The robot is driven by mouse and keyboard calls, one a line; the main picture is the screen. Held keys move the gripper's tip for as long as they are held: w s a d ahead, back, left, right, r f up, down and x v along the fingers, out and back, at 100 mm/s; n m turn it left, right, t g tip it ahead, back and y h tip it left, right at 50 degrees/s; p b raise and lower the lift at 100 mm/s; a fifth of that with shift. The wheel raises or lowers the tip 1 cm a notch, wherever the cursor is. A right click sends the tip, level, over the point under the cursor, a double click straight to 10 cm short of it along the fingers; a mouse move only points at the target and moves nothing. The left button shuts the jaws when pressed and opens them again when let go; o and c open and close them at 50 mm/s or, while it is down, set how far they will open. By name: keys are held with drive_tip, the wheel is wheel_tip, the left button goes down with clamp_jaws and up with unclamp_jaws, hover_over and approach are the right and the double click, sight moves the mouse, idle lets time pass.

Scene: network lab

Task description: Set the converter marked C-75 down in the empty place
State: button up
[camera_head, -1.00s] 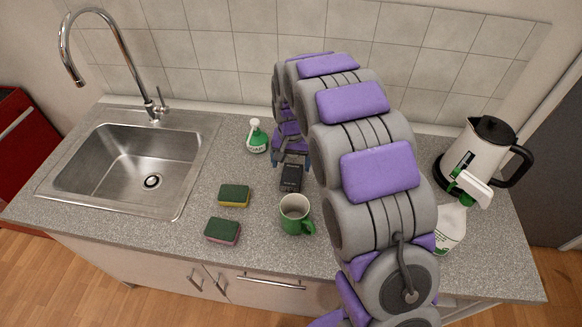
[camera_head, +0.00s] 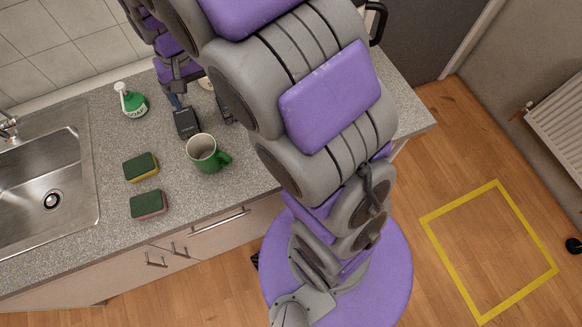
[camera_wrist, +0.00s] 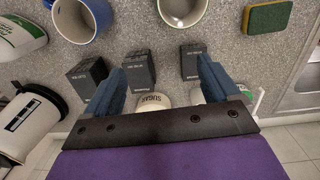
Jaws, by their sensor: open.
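Three small black boxes stand on the counter in the wrist view: a left one (camera_wrist: 87,77), a middle one (camera_wrist: 139,68) and a right one (camera_wrist: 194,61). Each has a small pale label; I cannot read which is C-75. My gripper (camera_wrist: 161,66) is open, its blue fingers apart. The middle box shows between the fingertips, and the right box is partly behind the right finger. I see no box clamped. In the head view, one box (camera_head: 187,123) stands below a blue finger of my gripper (camera_head: 179,99); another (camera_head: 223,110) is partly hidden by my arm.
A green mug (camera_head: 205,153), two sponges (camera_head: 141,167) (camera_head: 149,205) and a soap bottle (camera_head: 132,102) stand near the sink (camera_head: 40,190). The wrist view shows a sugar jar (camera_wrist: 153,101), blue mug (camera_wrist: 82,18), kettle (camera_wrist: 32,116) and white bottle (camera_wrist: 18,36).

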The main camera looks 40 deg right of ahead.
drive_tip(key=s+d+r+n, duration=0.1)
drive_tip(key=s+d, duration=0.2)
drive_tip(key=s, duration=1.1)
drive_tip(key=s+d+r+g, duration=0.1)
drive_tip(key=s+d, duration=0.2)
drive_tip(key=s, duration=1.2)
drive_tip(key=shift+n, duration=0.4)
